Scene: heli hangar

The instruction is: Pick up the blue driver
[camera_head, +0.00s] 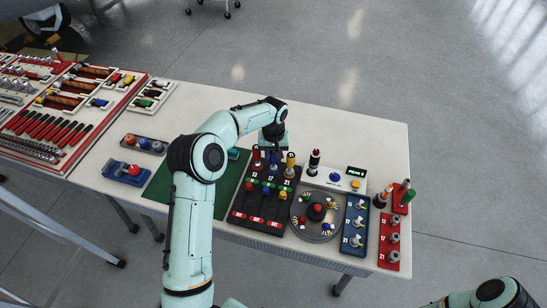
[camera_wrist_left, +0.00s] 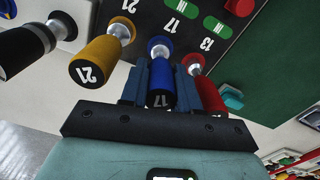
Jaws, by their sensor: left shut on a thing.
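The blue driver (camera_wrist_left: 161,70), marked 17, stands between the yellow driver (camera_wrist_left: 103,55), marked 21, and the red driver (camera_wrist_left: 195,66) at the dark rack (camera_wrist_left: 150,12). My left gripper (camera_wrist_left: 172,88) is shut around its blue handle, one finger on each side. Its metal shank still meets the rack. In the head view my left gripper (camera_head: 273,141) is above the back of the rack (camera_head: 238,214) and hides most of the blue driver; the red driver (camera_head: 256,158) and yellow driver (camera_head: 290,163) flank it. My right gripper is out of view.
A black-and-white driver (camera_head: 314,160) stands just right of the rack, close to the gripper. A round tray (camera_head: 299,222), blue block (camera_head: 354,225) and red block (camera_head: 389,255) are further right. A green mat (camera_head: 227,185) lies left. The table's back right is clear.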

